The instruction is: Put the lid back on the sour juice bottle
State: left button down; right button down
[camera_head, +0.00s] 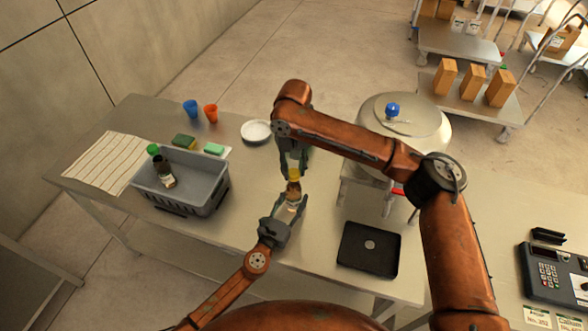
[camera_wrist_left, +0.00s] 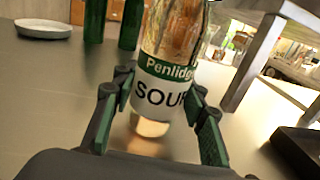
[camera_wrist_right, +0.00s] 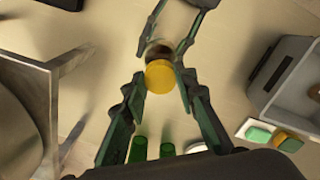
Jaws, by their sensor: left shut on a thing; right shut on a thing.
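The sour juice bottle (camera_head: 292,190) stands near the middle of the steel table, its "SOUR" label facing the left wrist camera (camera_wrist_left: 165,75). My left gripper (camera_head: 283,208) is shut on the bottle's lower body, with a finger on either side of the label. A yellow lid (camera_head: 294,174) is at the bottle's top, and it also shows in the right wrist view (camera_wrist_right: 160,77). My right gripper (camera_head: 293,164) reaches down from above and is shut on the lid. The lid lines up with the bottle mouth; I cannot tell whether it is seated.
A grey bin (camera_head: 205,200) holding a green-capped bottle (camera_head: 165,176) stands left. Two green cylinders (camera_wrist_right: 152,150) and a white plate (camera_head: 256,131) are behind the bottle. A black flat device (camera_head: 368,262) lies right. A large round drum (camera_head: 430,125) stands beyond the table.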

jog(key=c, duration=1.5)
grip_release()
jog(key=shift+o, duration=0.2)
notch_tip(320, 180, up, 12)
pick_arm(q)
jog(key=c, duration=1.1)
grip_release()
jog(key=shift+s, duration=0.1)
jog(key=v, duration=1.2)
